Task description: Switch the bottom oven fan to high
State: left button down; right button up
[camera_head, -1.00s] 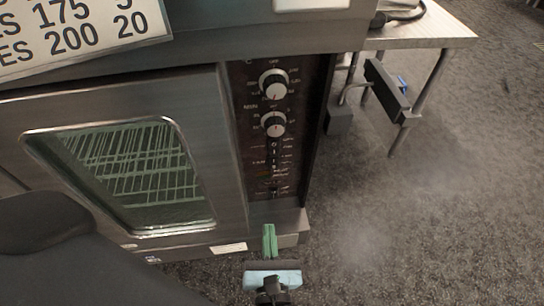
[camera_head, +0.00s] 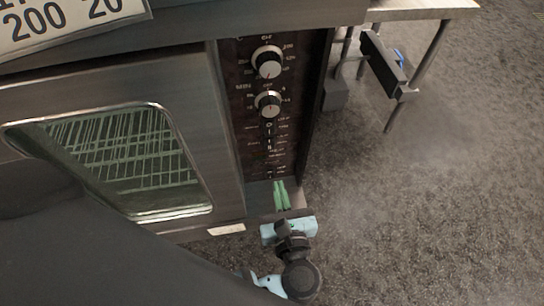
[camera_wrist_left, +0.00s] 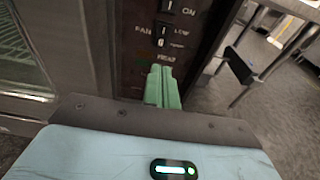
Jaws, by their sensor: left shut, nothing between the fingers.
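The oven's dark control panel (camera_head: 270,110) stands right of the glass door. It has two round knobs, with small rocker switches (camera_head: 269,130) below them. In the left wrist view the fan switch (camera_wrist_left: 162,37) shows just above my fingertips, with lettering like "FAN" and "LOW" beside it. My left gripper (camera_head: 281,190) has its green fingers shut and empty, pointing up at the panel's lower end, below the switches. It also shows in the left wrist view (camera_wrist_left: 162,85). I cannot tell whether the fingers touch the panel. My right gripper is not in view.
The oven door (camera_head: 110,85) with its window fills the left. A metal-legged table (camera_head: 420,10) stands at the upper right, with a dark box-like fixture (camera_head: 385,65) under it. The speckled floor (camera_head: 420,200) to the right is clear.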

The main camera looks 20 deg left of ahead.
aim_at(270, 149)
pick_arm(q)
jog(key=x, duration=0.9)
jog(key=shift+w+a+b, duration=0.15)
jog(key=shift+w+b, duration=0.15)
jog(key=shift+b, duration=0.1)
jog(key=shift+w+a, duration=0.1)
jog(key=shift+f, duration=0.1)
